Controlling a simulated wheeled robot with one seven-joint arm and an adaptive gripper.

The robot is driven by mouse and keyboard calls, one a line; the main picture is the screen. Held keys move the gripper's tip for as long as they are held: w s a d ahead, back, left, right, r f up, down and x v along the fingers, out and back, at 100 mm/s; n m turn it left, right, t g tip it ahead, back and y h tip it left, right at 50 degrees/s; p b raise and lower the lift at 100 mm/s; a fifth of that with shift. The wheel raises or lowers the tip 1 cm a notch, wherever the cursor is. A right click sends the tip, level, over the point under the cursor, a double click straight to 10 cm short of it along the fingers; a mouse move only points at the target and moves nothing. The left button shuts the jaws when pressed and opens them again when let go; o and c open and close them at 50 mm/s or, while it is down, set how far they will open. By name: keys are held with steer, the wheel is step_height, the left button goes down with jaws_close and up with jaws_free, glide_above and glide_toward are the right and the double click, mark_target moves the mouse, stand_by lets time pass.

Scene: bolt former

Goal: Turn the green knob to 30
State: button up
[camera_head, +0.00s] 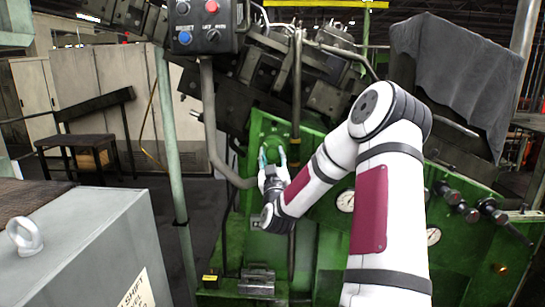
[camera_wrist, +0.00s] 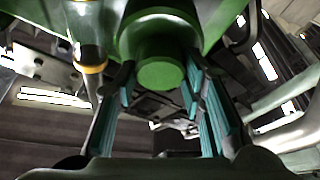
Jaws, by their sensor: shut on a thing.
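The green knob (camera_wrist: 160,72) is a round green cylinder that fills the upper middle of the wrist view. In the head view the knob (camera_head: 271,143) is small and partly hidden, on the green machine panel beyond my gripper. My gripper (camera_head: 272,158) reaches the panel, and its teal-padded fingers stand on either side of the knob. In the wrist view my gripper (camera_wrist: 160,85) is shut on the knob, with one finger at its left and one at its right. No scale or number around the knob can be read in either view.
A dark control box (camera_head: 206,25) with blue and red buttons hangs above left of the knob. A grey pipe (camera_head: 212,125) bends close by on the left. Gauges (camera_head: 345,200) and valves sit to the right. A grey cabinet (camera_head: 80,240) stands at the lower left.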

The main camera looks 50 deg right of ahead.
steer(key=shift+w+a+m+g+h, duration=0.1)
steer(key=shift+m+g+h, duration=0.2)
steer(key=shift+m, duration=0.2)
steer(key=shift+m+h, duration=0.4)
steer(key=shift+m, duration=0.4)
steer(key=m+g, duration=0.1)
steer(key=m, duration=0.1)
steer(key=m+g+h, duration=0.1)
steer(key=m, duration=0.1)
steer(key=shift+m+g+h, duration=0.3)
steer(key=shift+m, duration=0.1)
steer(key=shift+r+m+g+h+b, duration=0.1)
steer(key=shift+m+g+h+b, duration=0.15)
steer(key=shift+m+g, duration=0.75)
steer(key=shift+m+g+h+b, duration=0.2)
steer(key=shift+m+g+h, duration=0.1)
steer(key=shift+m, duration=1.7)
steer(key=o, duration=1.1)
steer(key=shift+o, duration=0.2)
